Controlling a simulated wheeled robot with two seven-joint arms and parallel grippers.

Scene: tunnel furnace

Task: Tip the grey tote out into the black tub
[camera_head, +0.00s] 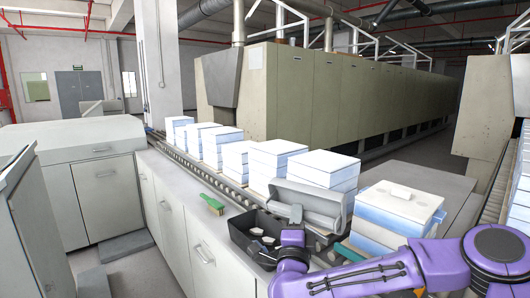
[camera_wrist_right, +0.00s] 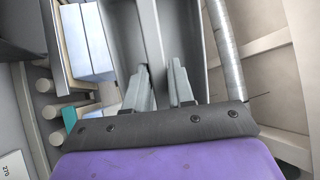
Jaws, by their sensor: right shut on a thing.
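The grey tote (camera_head: 318,204) is tilted on its side above the right back part of the black tub (camera_head: 240,236). The black tub stands on the counter, with a few small pale pieces (camera_head: 257,231) inside it. I cannot tell what is left inside the tote. My left gripper is not in view.
A green brush (camera_head: 212,204) lies on the counter left of the tub. White-blue stacks (camera_head: 270,162) stand along the roller conveyor (camera_head: 192,163) behind; one stack (camera_head: 398,208) is close to the right of the tote. The counter left of the tub is mostly clear.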

